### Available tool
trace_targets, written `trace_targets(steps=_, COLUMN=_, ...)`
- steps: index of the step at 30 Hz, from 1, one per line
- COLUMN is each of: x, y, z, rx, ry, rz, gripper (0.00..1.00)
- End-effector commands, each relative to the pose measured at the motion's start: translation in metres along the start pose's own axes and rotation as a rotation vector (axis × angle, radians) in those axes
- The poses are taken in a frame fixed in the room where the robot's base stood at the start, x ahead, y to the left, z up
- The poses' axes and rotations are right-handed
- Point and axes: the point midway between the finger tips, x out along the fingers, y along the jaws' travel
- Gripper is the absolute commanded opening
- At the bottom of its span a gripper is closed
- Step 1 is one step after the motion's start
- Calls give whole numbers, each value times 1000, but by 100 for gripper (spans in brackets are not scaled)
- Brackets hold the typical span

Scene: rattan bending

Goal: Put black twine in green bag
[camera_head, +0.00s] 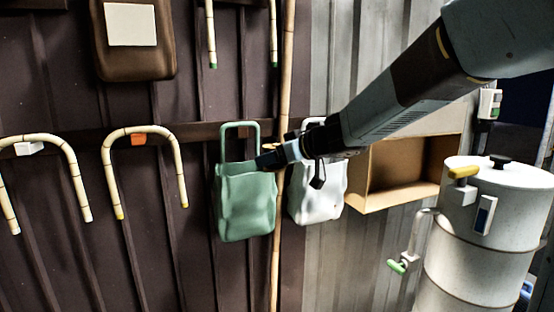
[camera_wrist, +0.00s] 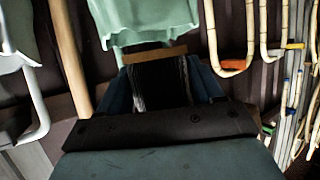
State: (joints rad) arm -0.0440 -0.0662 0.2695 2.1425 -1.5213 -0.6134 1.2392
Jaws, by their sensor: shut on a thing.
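The green bag (camera_head: 246,205) hangs by its handle on the dark wall, mouth upward, in the middle of the head view. In the wrist view it fills the top (camera_wrist: 145,22). My gripper (camera_head: 268,160) is at the bag's upper right edge, by its mouth. In the wrist view my gripper (camera_wrist: 160,75) is shut on the black twine (camera_wrist: 158,85), a dark bundle with a light wooden end piece, held between the blue fingers. The twine's end lies close to the bag's edge; whether it touches is unclear.
A white bag (camera_head: 318,200) hangs right of the green bag, with a bamboo pole (camera_head: 280,230) between them. Curved rattan pieces (camera_head: 145,130) hang at left. A brown bag (camera_head: 135,55) hangs above. An open box (camera_head: 400,170) and a white drum (camera_head: 475,240) stand at right.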

Motion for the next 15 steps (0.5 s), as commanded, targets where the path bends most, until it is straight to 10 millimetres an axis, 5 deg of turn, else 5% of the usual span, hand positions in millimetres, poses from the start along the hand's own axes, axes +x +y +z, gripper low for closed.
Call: trace_targets(steps=15, x=32, y=19, z=-7, rx=0, ry=0, rz=0, gripper=34)
